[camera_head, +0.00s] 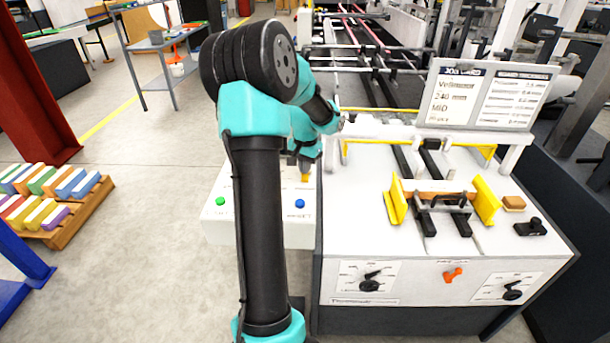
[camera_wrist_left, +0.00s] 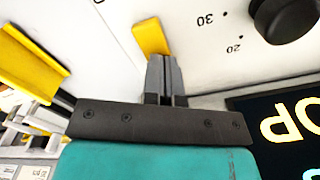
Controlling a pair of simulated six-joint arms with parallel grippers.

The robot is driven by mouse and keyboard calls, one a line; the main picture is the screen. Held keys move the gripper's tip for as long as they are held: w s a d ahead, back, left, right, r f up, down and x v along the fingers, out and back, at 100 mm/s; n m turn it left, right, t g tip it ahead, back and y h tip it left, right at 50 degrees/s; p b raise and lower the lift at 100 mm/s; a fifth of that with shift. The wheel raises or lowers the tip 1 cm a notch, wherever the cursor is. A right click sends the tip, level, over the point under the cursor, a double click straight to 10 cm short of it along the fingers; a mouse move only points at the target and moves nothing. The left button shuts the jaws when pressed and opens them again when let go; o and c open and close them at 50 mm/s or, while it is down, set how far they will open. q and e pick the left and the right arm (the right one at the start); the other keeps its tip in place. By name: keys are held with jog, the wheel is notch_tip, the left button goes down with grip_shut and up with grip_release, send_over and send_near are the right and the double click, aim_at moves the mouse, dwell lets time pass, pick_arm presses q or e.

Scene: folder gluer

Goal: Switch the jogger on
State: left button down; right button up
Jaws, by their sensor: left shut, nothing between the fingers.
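My left gripper (camera_head: 304,164) reaches over the white control box (camera_head: 215,235) left of the feeder table. In the left wrist view its fingers (camera_wrist_left: 165,70) are shut and empty. The fingertips are right at a small yellow tab (camera_wrist_left: 150,37) on a white panel; I cannot tell whether they touch it. In the head view a yellow tab (camera_head: 305,178) shows just below the gripper. Which control is the jogger's switch cannot be read, and part of the box is hidden behind my arm. My right gripper is not in view.
The box has a green button (camera_head: 220,201) and a blue button (camera_head: 300,203). A black dial (camera_wrist_left: 285,15) and a dark display (camera_wrist_left: 285,130) are close to the left gripper. The feeder table has yellow guides (camera_head: 486,200), front knobs (camera_head: 370,284) and an orange handle (camera_head: 453,275).

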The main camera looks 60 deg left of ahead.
pick_arm(q)
jog(key=shift+r, duration=3.5)
